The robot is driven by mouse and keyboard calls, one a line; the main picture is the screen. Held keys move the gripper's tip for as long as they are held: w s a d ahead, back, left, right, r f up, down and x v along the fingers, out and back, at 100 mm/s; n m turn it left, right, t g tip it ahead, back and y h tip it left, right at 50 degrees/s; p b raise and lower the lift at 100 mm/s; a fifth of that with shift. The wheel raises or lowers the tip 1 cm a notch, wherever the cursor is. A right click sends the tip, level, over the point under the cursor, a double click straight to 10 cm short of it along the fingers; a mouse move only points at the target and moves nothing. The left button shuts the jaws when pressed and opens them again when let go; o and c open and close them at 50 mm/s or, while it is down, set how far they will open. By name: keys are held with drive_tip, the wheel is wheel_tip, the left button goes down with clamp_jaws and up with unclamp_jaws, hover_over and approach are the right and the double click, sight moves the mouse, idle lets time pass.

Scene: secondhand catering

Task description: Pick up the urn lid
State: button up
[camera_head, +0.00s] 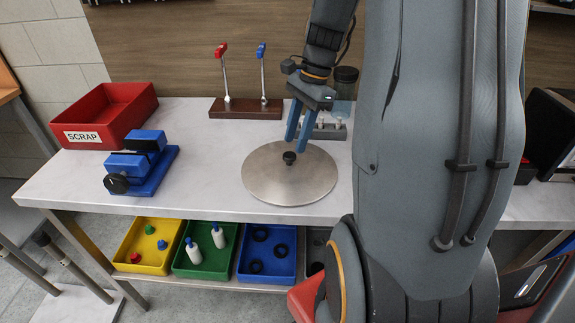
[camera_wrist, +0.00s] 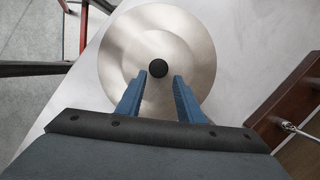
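The urn lid (camera_head: 288,178) is a round brushed-metal disc with a small black knob (camera_head: 289,157) at its middle. It lies flat on the table. It also shows in the wrist view (camera_wrist: 157,35), with the knob (camera_wrist: 157,68) at its centre. My gripper (camera_head: 297,147) is above the lid with its blue fingers pointing down. In the wrist view my gripper (camera_wrist: 161,78) is open, with a finger to each side of the knob's line and the knob just beyond the tips. A clear gap shows between the fingers, and nothing is held.
A blue vise (camera_head: 142,165) and a red SCRAP bin (camera_head: 108,115) stand left on the white table (camera_head: 215,190). Behind the lid is a wooden stand (camera_head: 245,109) with red and blue-handled levers. Yellow, green and blue trays (camera_head: 150,247) sit on the shelf below.

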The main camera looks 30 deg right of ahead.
sight(291, 154)
drive_tip(key=x, duration=0.2)
drive_tip(key=p+x, duration=0.1)
drive_tip(key=shift+s+a+f, duration=0.2)
drive_tip(key=shift+s+a, duration=0.05)
drive_tip(key=shift+a, duration=0.15)
drive_tip(key=shift+a+f, duration=0.1)
drive_tip(key=shift+f, duration=0.55)
drive_tip(key=shift+c, duration=0.6)
clamp_jaws()
